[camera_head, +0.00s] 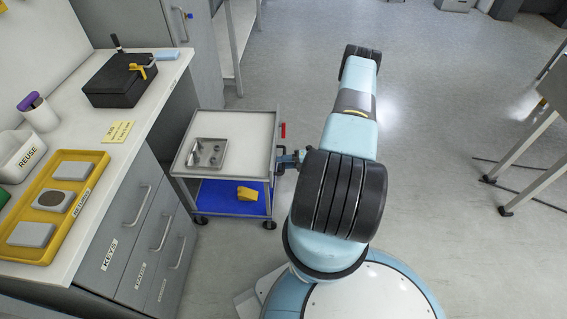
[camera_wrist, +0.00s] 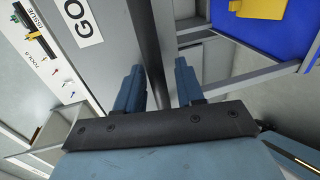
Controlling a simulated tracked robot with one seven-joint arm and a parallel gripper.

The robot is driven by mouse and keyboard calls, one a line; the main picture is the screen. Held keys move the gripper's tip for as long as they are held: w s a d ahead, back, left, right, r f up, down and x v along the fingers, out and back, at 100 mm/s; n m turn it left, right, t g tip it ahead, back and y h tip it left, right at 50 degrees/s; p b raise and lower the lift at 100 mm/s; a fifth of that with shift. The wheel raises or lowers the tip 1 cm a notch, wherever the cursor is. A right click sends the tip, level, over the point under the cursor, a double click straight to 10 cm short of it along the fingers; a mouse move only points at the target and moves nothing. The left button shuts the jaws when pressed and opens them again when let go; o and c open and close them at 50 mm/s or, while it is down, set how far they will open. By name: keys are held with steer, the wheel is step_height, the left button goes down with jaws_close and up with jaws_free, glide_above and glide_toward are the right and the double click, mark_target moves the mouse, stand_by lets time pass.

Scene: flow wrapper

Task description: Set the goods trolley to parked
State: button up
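The goods trolley (camera_head: 255,124) stands on the floor beside the counter drawers. It has a grey top, a blue lower shelf (camera_head: 217,192) and castors. My gripper (camera_head: 291,159) is at its right side, level with the upper part. In the wrist view, the two blue fingers of my gripper (camera_wrist: 158,72) are apart, with a dark bar (camera_wrist: 147,35) running between them. I cannot tell whether both fingers press on the bar. A small red part (camera_head: 283,130) shows at the trolley's right edge. Part of a label reading "GO" (camera_wrist: 82,22) shows in the wrist view.
A metal tray with small parts (camera_head: 206,153) lies on the trolley top, and a yellow block (camera_head: 247,193) on its lower shelf. The counter with drawers (camera_head: 140,235) is close on the left. Open floor (camera_head: 440,110) lies to the right, with a table leg (camera_head: 528,182) further right.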

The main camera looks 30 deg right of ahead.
steer(key=shift+c, duration=0.4)
jaws_close()
